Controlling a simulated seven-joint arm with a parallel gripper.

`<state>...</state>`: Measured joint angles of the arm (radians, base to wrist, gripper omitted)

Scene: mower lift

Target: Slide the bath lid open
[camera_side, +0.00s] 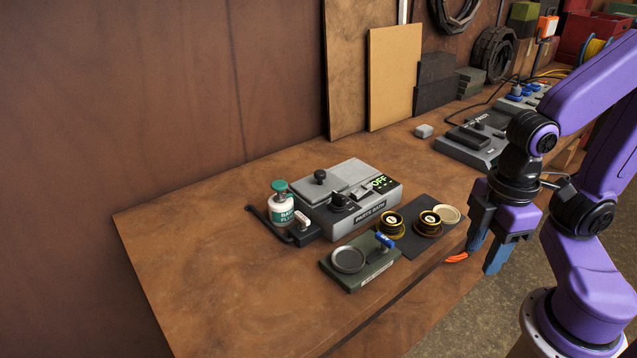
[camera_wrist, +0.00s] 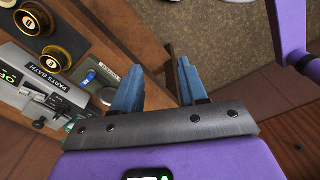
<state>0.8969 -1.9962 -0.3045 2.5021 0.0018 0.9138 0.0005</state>
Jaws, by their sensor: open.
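The parts bath (camera_side: 368,214) is a grey box on the bench, left of my gripper in the side view, with a green "OFF" display on top. Its flat grey lid (camera_side: 338,179) carries a black knob (camera_side: 320,176) and lies on the top; I see no clear opening into the bath. The bath also shows at the left of the wrist view (camera_wrist: 50,76), partly cut off, and the lid cannot be made out there. My gripper (camera_side: 482,254) is open and empty, pointing down near the bench's front edge, well apart from the bath. Its blue fingers show in the wrist view (camera_wrist: 158,72).
A white bottle (camera_side: 282,215) with a green cap stands left of the bath. A green stand with a round dish (camera_side: 348,260) is in front. Two black-and-gold pots (camera_side: 391,225) and a pale dish (camera_side: 447,214) are near a dark mat. The bench's left end is clear.

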